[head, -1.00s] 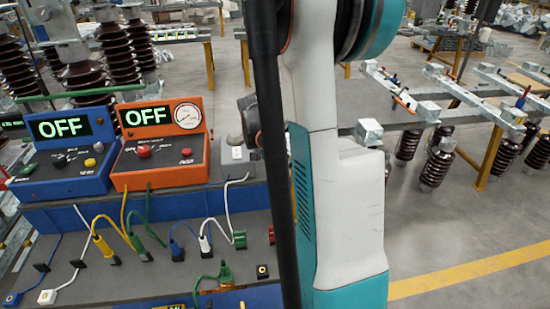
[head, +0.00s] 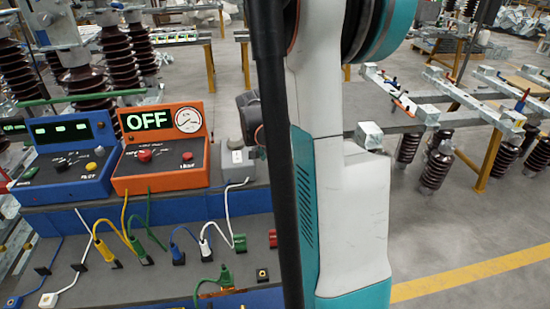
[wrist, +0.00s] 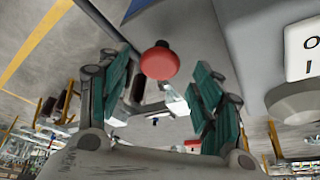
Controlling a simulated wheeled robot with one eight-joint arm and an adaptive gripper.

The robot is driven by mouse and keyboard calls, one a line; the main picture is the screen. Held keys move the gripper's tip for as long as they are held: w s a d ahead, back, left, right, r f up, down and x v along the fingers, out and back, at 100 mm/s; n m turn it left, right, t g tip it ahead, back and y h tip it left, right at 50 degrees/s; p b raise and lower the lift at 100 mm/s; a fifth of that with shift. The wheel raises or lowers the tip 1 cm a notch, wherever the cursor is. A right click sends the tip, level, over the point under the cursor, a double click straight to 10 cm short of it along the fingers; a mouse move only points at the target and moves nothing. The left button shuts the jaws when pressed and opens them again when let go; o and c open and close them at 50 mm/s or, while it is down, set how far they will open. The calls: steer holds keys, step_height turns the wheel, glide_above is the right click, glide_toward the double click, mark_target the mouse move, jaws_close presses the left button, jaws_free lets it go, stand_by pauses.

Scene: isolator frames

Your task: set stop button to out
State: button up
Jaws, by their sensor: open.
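In the wrist view a red round mushroom button (wrist: 160,63) hangs between the two teal-padded fingers of my gripper (wrist: 155,85). The fingers are apart, with a visible gap on each side of the button. How deep the button sits between them, and whether it is pressed in or out, I cannot tell. In the head view my arm hides my fingers and the area around them. A red knob (head: 145,155) on the orange instrument box (head: 160,178) is in plain view there; I cannot tell whether it is the same button.
The orange box reads OFF beside a blue box (head: 65,185). A grey box (head: 237,160) with a white switch stands right of them, close to my arm. A white O/I rocker switch (wrist: 303,50) is at the wrist view's right edge. Cables cover the bench front.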

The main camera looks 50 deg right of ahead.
steer(key=v, duration=1.1)
steer(key=shift+a, duration=0.1)
